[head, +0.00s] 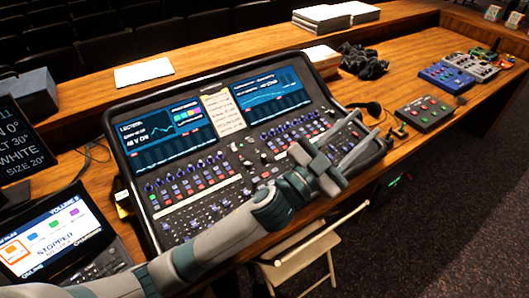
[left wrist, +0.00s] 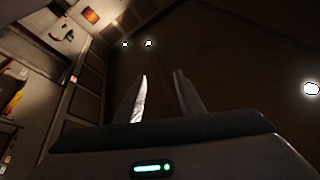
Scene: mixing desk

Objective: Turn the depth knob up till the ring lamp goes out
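My left gripper (head: 368,122) is above the right front part of the mixing desk (head: 148,205), its fingers pointing up and right. In the left wrist view its two fingers (left wrist: 161,75) stand apart with nothing between them, against a dark background. My right gripper is not in view. I cannot pick out the depth knob or a ring lamp.
A black cable bundle (head: 362,61) and paper stacks (head: 336,16) lie behind the desk. A monitor (head: 55,238) stands at the left. A folding chair (head: 303,262) stands in front. Bare wood (head: 405,78) shows between the desk and the boxes.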

